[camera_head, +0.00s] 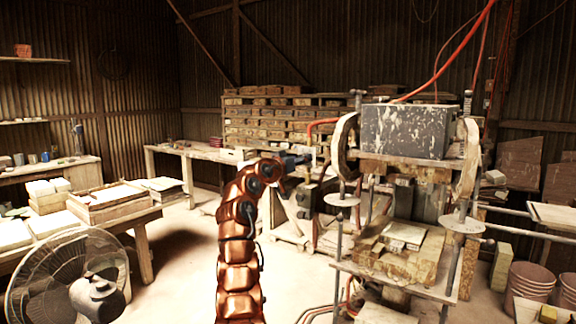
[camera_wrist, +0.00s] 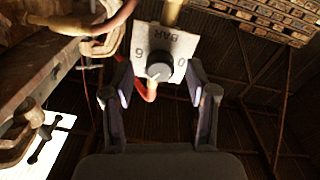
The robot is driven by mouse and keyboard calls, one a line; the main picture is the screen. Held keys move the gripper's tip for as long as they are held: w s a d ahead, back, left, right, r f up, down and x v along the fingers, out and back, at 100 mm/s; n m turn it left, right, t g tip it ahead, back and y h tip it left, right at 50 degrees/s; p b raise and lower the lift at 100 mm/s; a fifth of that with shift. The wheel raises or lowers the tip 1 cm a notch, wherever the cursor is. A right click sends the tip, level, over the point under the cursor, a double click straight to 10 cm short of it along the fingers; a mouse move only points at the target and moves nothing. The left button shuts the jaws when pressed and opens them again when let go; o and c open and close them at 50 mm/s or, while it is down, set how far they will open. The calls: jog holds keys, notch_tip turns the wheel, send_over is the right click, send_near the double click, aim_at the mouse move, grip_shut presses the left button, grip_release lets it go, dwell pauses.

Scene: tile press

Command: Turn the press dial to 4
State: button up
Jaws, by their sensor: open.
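The press (camera_head: 403,132) stands right of centre in the head view, with a worn grey block on top and a stone tile (camera_head: 404,235) on its lower bed. I cannot tell which value the dial points to. My gripper (camera_wrist: 159,84) is open, its two dark fingers apart on either side of the dial, with no visible contact. In the head view my gripper (camera_head: 297,160) is at the press's left side; the dial is not discernible there.
Red hoses (camera_head: 455,52) run up from the press. Stacked shelves of tiles (camera_head: 270,118) stand behind. A fan (camera_head: 70,275) and a table with trays (camera_head: 110,205) are at left. In the wrist view, a metal beam with a clamp (camera_wrist: 50,75) is at left.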

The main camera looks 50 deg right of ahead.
jog(key=a, duration=1.1)
jog(key=shift+a+f, duration=0.25)
dwell(0.5)
jog(key=shift+s, duration=0.15)
dwell(0.4)
